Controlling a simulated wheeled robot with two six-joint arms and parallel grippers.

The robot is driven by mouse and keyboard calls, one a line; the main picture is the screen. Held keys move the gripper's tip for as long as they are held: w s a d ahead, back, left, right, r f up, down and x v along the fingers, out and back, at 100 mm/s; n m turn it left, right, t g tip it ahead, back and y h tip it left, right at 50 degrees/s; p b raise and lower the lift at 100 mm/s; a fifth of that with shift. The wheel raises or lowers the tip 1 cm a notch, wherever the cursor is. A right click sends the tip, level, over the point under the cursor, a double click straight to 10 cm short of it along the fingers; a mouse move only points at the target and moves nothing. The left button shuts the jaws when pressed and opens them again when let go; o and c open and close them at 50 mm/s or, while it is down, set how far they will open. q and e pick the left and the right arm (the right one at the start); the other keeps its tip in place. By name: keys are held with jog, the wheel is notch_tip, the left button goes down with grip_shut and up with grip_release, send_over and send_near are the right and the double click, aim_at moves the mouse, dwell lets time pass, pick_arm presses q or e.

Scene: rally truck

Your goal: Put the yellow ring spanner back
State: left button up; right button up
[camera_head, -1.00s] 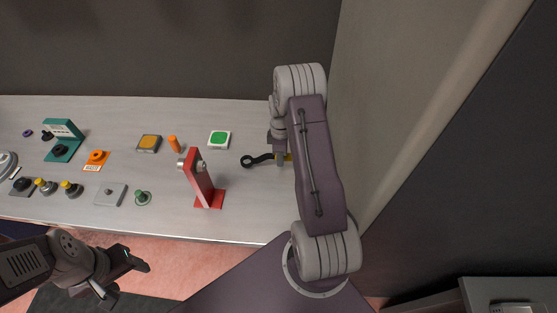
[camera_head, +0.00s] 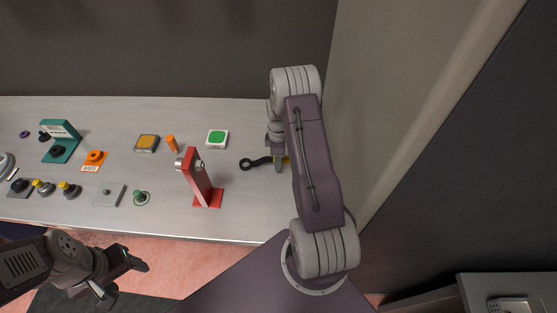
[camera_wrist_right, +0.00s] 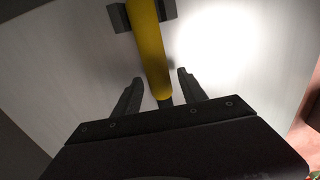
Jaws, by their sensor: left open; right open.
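The yellow ring spanner lies near the right end of the grey bench; in the head view its dark ring end (camera_head: 252,163) shows, and my right arm hides most of the yellow shaft. In the right wrist view the yellow shaft (camera_wrist_right: 150,50) runs between the two fingers of my right gripper (camera_wrist_right: 159,80). The fingers are apart, with a gap on each side of the shaft. Dark blocks (camera_wrist_right: 118,18) flank the shaft farther along. My right gripper (camera_head: 278,164) points down at the bench. My left gripper (camera_head: 127,263) is open and empty, in front of the bench edge.
A red stand (camera_head: 203,185) is just left of the spanner. A green button box (camera_head: 217,139), orange peg (camera_head: 172,144), yellow-topped box (camera_head: 147,143) and teal stand (camera_head: 62,140) stand farther left. A pale wall (camera_head: 400,110) rises close to the right of my right arm.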

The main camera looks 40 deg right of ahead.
jog(key=r+b, duration=0.1)
jog(key=r, duration=0.7)
jog(key=shift+s+a+r+b, duration=0.15)
jog(key=shift+s+b, duration=0.05)
jog(key=shift+b, duration=0.2)
jog(key=s+a+r+m, duration=0.2)
jog(key=s+a+m, duration=0.3)
jog(key=s+a, duration=0.2)
jog(key=s+a+r+m+t, duration=0.1)
jog(key=s+a+m, duration=0.4)
jog(key=a, duration=0.7)
jog(key=s+r, duration=0.1)
jog(key=s, duration=0.1)
jog(key=shift+s+r, duration=0.25)
jog(key=shift+s, duration=0.05)
jog(key=shift+w+d, duration=0.1)
